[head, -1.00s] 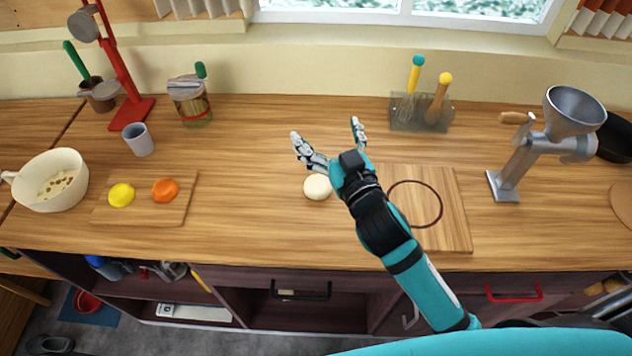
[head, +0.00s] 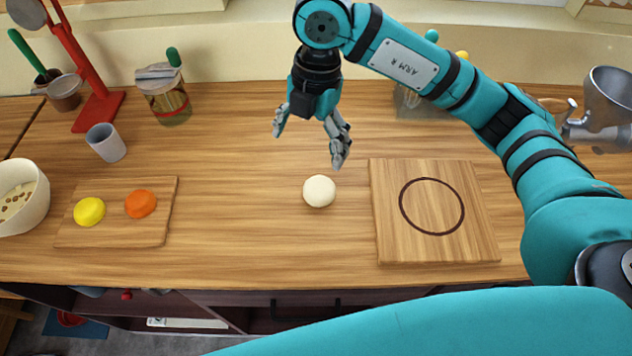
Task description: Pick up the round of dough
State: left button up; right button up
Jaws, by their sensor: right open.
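The round of dough (head: 319,191) is a small cream-white ball. It sits on the bare wooden counter, just left of a square board with a dark ring. My right gripper (head: 308,150) hangs above and behind the dough, its fingers pointing down and spread apart. It is open and empty, and no finger appears to touch the dough. My left gripper is not in view.
The ringed board (head: 485,238) lies to the right. A smaller board (head: 105,236) on the left holds a yellow and an orange piece. A grey cup (head: 106,143), a jar (head: 165,98) and a metal grinder (head: 607,110) stand farther off. Counter around the dough is clear.

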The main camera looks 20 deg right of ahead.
jog(key=d+h, duration=0.1)
jog(key=d, duration=0.1)
jog(key=p, duration=0.3)
send_over(320, 191)
jog(key=shift+m, duration=0.4)
notch_tip(320, 191, down, 11)
jog(key=shift+s+f, duration=0.15)
notch_tip(320, 191, down, 5)
jog(key=p, duration=0.2)
jog(key=shift+p, duration=0.35)
jog(key=shift+f, duration=0.2)
jog(key=shift+w, duration=0.2)
jog(key=c, duration=1.3)
